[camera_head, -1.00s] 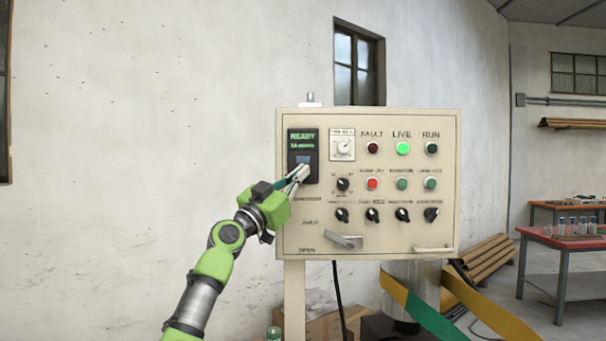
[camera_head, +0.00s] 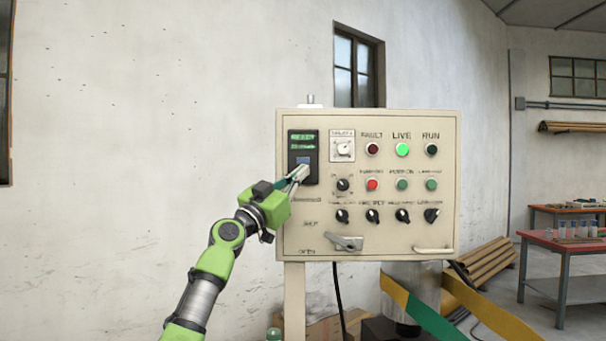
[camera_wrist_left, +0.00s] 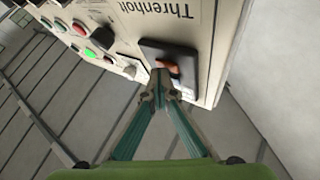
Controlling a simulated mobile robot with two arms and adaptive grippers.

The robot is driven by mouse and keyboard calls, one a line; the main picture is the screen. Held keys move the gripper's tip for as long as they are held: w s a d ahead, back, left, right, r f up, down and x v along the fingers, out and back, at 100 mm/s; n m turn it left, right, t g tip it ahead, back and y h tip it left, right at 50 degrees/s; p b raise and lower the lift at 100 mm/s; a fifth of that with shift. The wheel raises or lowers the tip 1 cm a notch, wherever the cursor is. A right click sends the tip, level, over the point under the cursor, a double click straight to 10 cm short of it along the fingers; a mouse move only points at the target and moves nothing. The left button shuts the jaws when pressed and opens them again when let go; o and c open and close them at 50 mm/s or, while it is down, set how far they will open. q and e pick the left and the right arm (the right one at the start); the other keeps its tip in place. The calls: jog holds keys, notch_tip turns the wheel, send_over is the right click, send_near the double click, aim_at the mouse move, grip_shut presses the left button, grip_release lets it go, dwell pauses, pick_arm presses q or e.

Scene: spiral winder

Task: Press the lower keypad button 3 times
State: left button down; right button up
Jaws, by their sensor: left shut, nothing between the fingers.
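The dark keypad unit (camera_head: 310,138) is at the upper left of the cream control panel, with a green lit display on its upper part. My left gripper (camera_head: 304,169) is shut and empty, with its fingertips at the lower part of the keypad. In the left wrist view the shut fingertips (camera_wrist_left: 161,84) are in front of the dark keypad (camera_wrist_left: 184,62). An orange-brown patch shows on the keypad just beyond the tips. The lower button is mostly hidden by the fingers, and I cannot tell whether they touch it. My right gripper is not in view.
The cream control panel (camera_head: 385,222) carries lamps, push buttons and rotary knobs right of the keypad. A lever handle (camera_head: 346,242) sticks out at its lower left. A red table (camera_head: 570,240) stands far right. The space left of the panel is clear.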

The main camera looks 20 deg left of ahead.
pick_arm(q)
jog(key=shift+s, duration=0.1)
jog(key=shift+s+d+f, duration=0.1)
jog(key=shift+s+d, duration=0.15)
jog(key=shift+s, duration=0.45)
jog(key=shift+p, duration=0.3)
jog(key=shift+s+d+p, duration=0.25)
jog(key=shift+s+p, duration=0.2)
jog(key=shift+s, duration=0.35)
jog(key=shift+s+d+p, duration=0.2)
jog(key=shift+s+p, duration=0.25)
jog(key=shift+s, duration=0.3)
jog(key=shift+s+d+p, duration=0.25)
jog(key=shift+s+p, duration=0.2)
jog(key=shift+s, duration=0.35)
